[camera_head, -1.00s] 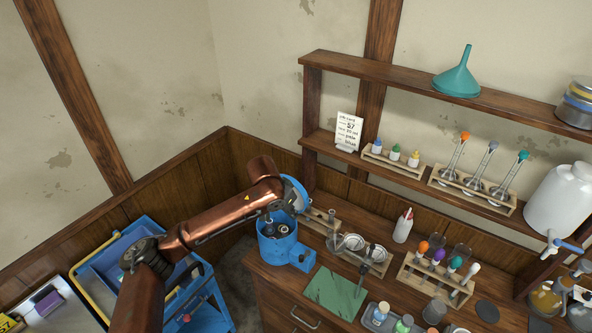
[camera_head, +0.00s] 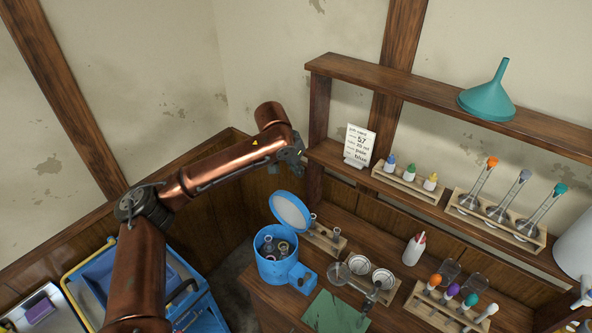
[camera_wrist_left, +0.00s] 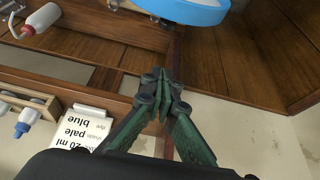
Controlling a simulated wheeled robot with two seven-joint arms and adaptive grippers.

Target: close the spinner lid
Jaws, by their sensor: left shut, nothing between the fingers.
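The blue spinner (camera_head: 276,262) stands on the bench's left end in the head view. Its round lid (camera_head: 290,211) is open, tilted up at the back, and vessels show inside the drum. My left gripper (camera_head: 299,166) is above and behind the raised lid, apart from it. In the left wrist view the green fingers (camera_wrist_left: 161,78) are shut and empty, and the lid's blue rim (camera_wrist_left: 185,14) shows at the top edge. My right gripper is not in view.
The shelf post (camera_head: 318,130) stands just right of my left gripper, with a written card (camera_head: 358,146) on the shelf. A small rack (camera_head: 324,238) is right of the spinner. A blue cart (camera_head: 120,275) stands at the left.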

